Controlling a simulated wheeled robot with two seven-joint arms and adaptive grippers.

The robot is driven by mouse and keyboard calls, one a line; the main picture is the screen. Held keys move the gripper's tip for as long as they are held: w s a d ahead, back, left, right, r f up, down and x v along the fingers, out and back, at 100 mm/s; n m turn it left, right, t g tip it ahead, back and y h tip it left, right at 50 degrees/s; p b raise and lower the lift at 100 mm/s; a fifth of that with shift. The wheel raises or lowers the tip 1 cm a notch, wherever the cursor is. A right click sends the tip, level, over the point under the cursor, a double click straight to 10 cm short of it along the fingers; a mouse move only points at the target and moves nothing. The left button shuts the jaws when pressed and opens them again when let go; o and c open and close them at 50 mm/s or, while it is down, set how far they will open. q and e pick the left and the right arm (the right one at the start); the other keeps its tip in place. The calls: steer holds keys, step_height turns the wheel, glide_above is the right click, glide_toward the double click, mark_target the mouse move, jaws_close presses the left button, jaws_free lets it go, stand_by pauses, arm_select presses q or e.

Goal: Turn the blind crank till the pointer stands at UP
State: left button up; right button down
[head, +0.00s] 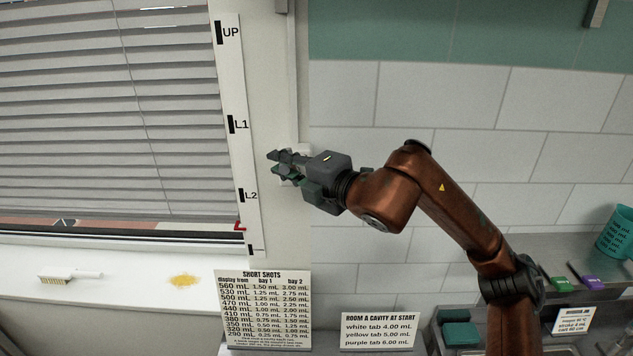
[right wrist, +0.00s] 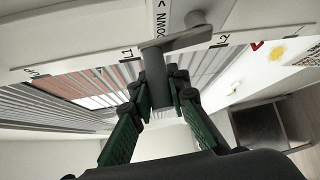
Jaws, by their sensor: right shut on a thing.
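The blind (head: 100,100) hangs over the window, lowered almost to the sill. The white scale strip (head: 245,165) beside it carries UP at the top, then L1, L2 and a lowest mark. The red pointer (head: 240,226) stands below L2, just above the lowest mark; it also shows in the right wrist view (right wrist: 257,46). My right gripper (head: 279,163) is at the wall right of the strip. In the right wrist view its fingers (right wrist: 160,100) are shut on the upright grey handle of the crank (right wrist: 187,38). In the head view the gripper largely hides the crank. My left gripper is out of view.
A brush (head: 68,278) and a yellow spill (head: 183,281) lie on the window sill (head: 130,300). Two printed signs, SHORT SHOTS (head: 263,310) and ROOM A CAVITY (head: 378,331), stand below my gripper. A teal cup (head: 616,232) is on a shelf at the right.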

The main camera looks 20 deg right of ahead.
steer(key=f, duration=0.1)
steer(key=a+f+b, duration=0.1)
steer(key=a+b, duration=0.1)
steer(key=shift+w+f, duration=0.25)
steer(key=shift+f, duration=0.15)
steer(key=c, duration=2.6)
jaws_free()
steer(key=shift+f+b, duration=0.4)
steer(key=shift+b, duration=0.3)
steer(key=shift+o, duration=1)
steer(key=shift+a+f+b, duration=0.2)
steer(key=shift+f+b, duration=0.05)
steer(key=shift+b, duration=0.05)
steer(key=shift+w+a+r, duration=0.15)
steer(key=shift+c, duration=1.2)
jaws_close()
steer(key=shift+w+d+f+b, duration=0.2)
steer(key=shift+d+f+b, duration=0.15)
steer(key=shift+f+b, duration=0.45)
